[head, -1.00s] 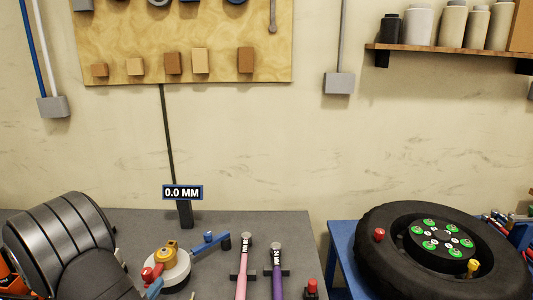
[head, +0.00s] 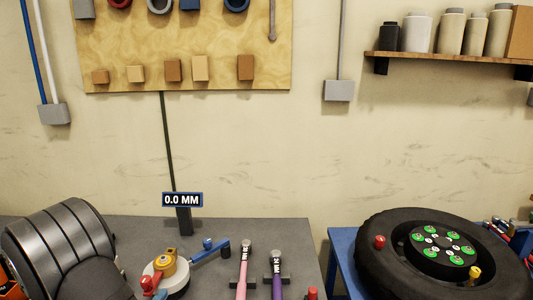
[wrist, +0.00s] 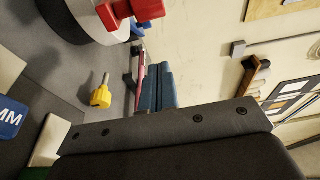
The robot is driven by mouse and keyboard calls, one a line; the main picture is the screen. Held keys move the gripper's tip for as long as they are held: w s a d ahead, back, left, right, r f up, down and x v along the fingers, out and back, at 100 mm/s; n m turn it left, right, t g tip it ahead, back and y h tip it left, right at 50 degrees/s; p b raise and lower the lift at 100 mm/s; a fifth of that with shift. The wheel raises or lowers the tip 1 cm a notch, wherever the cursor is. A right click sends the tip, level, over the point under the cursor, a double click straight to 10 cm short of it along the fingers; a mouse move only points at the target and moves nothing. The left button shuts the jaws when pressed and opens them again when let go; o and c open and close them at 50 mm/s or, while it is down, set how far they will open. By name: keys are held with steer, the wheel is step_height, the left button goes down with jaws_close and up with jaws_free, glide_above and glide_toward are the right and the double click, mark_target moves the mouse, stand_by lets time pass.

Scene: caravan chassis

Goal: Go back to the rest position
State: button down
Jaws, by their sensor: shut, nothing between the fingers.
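My gripper (wrist: 165,130) shows only in the wrist view, as a dark, bolted bar across the lower part of the picture. It is shut and holds nothing. In the head view my gripper cannot be made out. A large dark banded cylinder (head: 60,250) stands at the left; I cannot tell whether it is part of my arm.
The grey bench (head: 295,230) carries a 0.0 MM display (head: 182,199), a white round fixture (head: 170,286) with yellow and red knobs, and pink (head: 243,272) and purple (head: 277,280) tools. A tyred wheel (head: 385,262) lies on a blue table (head: 338,245) at right. The wrist view shows a yellow knob (wrist: 101,97).

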mark_target(151, 293)
steer(key=s+a, duration=0.7)
steer(key=s, duration=0.1)
steer(key=x, duration=0.6)
steer(key=d+x, duration=0.1)
steer(key=x, duration=0.3)
steer(key=shift+s+d, duration=0.1)
steer(key=shift+d, duration=0.15)
steer(key=w+d+n+g+y, duration=0.3)
steer(key=w+d+n+y, duration=0.8)
steer(key=y, duration=0.5)
steer(key=shift+w+d+g, duration=0.4)
steer(key=shift+w+d, duration=0.2)
steer(key=shift+d, duration=0.2)
steer(key=shift+s+a, duration=0.1)
stand_by(1.9)
